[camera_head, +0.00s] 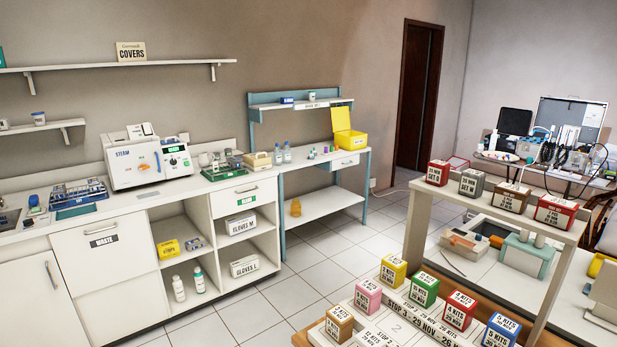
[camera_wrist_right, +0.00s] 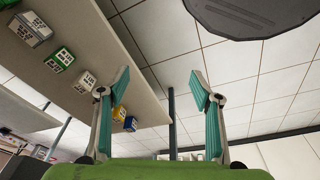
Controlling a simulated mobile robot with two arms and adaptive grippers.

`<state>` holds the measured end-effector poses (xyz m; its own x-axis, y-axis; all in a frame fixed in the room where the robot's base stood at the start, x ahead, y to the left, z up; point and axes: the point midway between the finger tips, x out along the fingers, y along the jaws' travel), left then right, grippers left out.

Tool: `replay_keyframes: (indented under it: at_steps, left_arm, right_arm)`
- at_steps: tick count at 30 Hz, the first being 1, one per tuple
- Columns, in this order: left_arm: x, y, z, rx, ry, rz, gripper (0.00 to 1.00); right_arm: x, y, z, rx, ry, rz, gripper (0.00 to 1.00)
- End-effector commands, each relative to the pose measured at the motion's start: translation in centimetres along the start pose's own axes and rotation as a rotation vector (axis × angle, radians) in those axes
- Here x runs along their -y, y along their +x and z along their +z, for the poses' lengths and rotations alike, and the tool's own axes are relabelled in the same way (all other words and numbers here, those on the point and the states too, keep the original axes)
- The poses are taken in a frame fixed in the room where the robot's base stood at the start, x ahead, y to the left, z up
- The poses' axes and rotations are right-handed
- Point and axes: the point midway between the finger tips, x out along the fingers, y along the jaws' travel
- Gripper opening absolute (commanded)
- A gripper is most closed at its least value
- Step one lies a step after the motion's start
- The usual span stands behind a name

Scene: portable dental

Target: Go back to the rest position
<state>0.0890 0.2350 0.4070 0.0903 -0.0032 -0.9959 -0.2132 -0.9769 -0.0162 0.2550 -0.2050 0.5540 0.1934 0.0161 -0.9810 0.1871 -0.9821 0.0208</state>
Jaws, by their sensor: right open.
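My right gripper (camera_wrist_right: 160,90) shows in the right wrist view. Its two teal-padded fingers stand wide apart with nothing between them. Behind the gap are pale tiles and a thin dark post, both apart from the fingers. Neither of my grippers shows in the head view, and my left gripper is in no frame.
A board with colored kit boxes (camera_head: 424,288) is at the lower right in the head view, below a rack shelf (camera_head: 480,203) with more boxes. The sterilizer (camera_head: 147,163) stands on the left counter. Tiled floor (camera_head: 290,297) is clear between. Boxes (camera_wrist_right: 62,58) line a pale surface left of my right gripper.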

Motion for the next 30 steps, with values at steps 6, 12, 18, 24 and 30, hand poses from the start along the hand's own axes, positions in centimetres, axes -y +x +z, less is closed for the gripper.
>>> replay_keyframes:
  at_steps: [6,12,18,24,30]
  left_arm:
    - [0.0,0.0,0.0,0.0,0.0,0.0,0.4]
    - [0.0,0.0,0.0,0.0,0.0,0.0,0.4]
    - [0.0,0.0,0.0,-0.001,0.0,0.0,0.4]
    - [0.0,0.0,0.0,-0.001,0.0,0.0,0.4]
    - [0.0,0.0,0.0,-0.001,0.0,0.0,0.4]
  right_arm:
    - [0.4,7.4,8.5,0.056,-0.012,-0.005,0.59]
    - [0.5,10.4,15.6,0.09,-0.02,-0.008,0.59]
    - [0.5,11.1,18.4,0.1,-0.024,-0.009,0.59]
    - [0.5,11.1,18.4,0.1,-0.024,-0.009,0.59]
    - [0.5,11.1,18.4,0.1,-0.024,-0.009,0.59]
